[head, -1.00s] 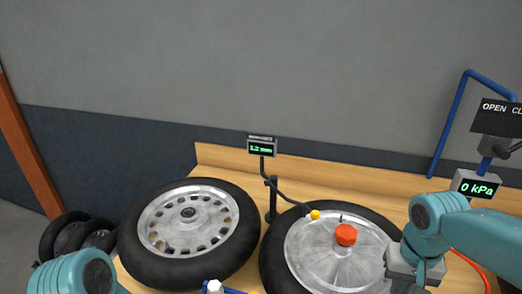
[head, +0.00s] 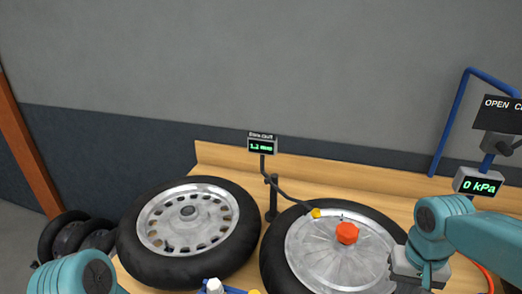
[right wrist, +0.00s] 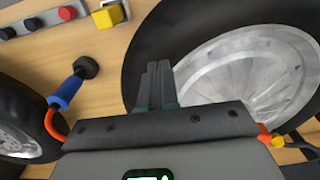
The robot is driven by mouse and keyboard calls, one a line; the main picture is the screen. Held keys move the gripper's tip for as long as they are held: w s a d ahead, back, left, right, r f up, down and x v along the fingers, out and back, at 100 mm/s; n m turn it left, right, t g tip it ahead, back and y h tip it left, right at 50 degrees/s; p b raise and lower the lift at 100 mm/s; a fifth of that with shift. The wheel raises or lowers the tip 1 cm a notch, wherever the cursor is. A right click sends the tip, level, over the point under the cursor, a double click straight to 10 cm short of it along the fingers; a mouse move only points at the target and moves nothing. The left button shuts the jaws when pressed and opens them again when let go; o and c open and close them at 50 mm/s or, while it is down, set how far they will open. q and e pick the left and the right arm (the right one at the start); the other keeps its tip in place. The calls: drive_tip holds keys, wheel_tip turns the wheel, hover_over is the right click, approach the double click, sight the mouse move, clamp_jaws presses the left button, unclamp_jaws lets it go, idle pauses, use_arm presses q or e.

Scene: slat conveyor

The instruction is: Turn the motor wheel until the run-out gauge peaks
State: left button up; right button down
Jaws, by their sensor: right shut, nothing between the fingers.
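The motor wheel (head: 325,250), a black tyre around a solid silver hub disc with a red cap (head: 347,233), lies flat on the bench at the right. The run-out gauge (head: 262,146) stands behind the wheels and reads about 1.2 mm. Its thin arm reaches to a yellow tip (head: 315,213) at the disc's far edge. My right gripper (right wrist: 157,75) is shut and empty, over the tyre's edge in the right wrist view; whether it touches the tyre I cannot tell. Only part of my left arm shows at the lower left; its gripper is out of view.
A second wheel with a slotted rim (head: 187,213) lies to the left. A 0 kPa display (head: 478,184) stands at the right. The right wrist view shows a blue-handled tool (right wrist: 68,92) with an orange hose, and a yellow block (right wrist: 108,15). Tyres (head: 75,235) stand at far left.

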drive_tip(key=shift+f+b, duration=0.5)
drive_tip(key=shift+f, duration=0.2)
drive_tip(key=shift+a, duration=0.1)
drive_tip(key=shift+s+a+b, duration=0.15)
drive_tip(key=shift+s+a, duration=0.2)
drive_tip(key=shift+a, duration=0.65)
drive_tip(key=shift+s+a+b, duration=0.2)
drive_tip(key=shift+s+a, duration=0.1)
drive_tip(key=shift+a, duration=0.75)
drive_tip(key=shift+s+a+b, duration=0.15)
drive_tip(key=shift+s+a, duration=0.2)
drive_tip(key=shift+a, duration=0.65)
drive_tip(key=shift+w+a, duration=0.2)
drive_tip(key=shift+a, duration=3.1)
drive_tip(key=shift+w+a+p, duration=0.4)
drive_tip(key=shift+w+a, duration=0.05)
drive_tip(key=shift+a, duration=0.55)
drive_tip(key=shift+w+a+p, duration=0.4)
drive_tip(key=shift+w+a, duration=0.1)
drive_tip(key=shift+a, duration=0.45)
drive_tip(key=shift+w+a+p, duration=0.4)
drive_tip(key=shift+w+a, duration=0.05)
drive_tip(key=shift+a, duration=0.55)
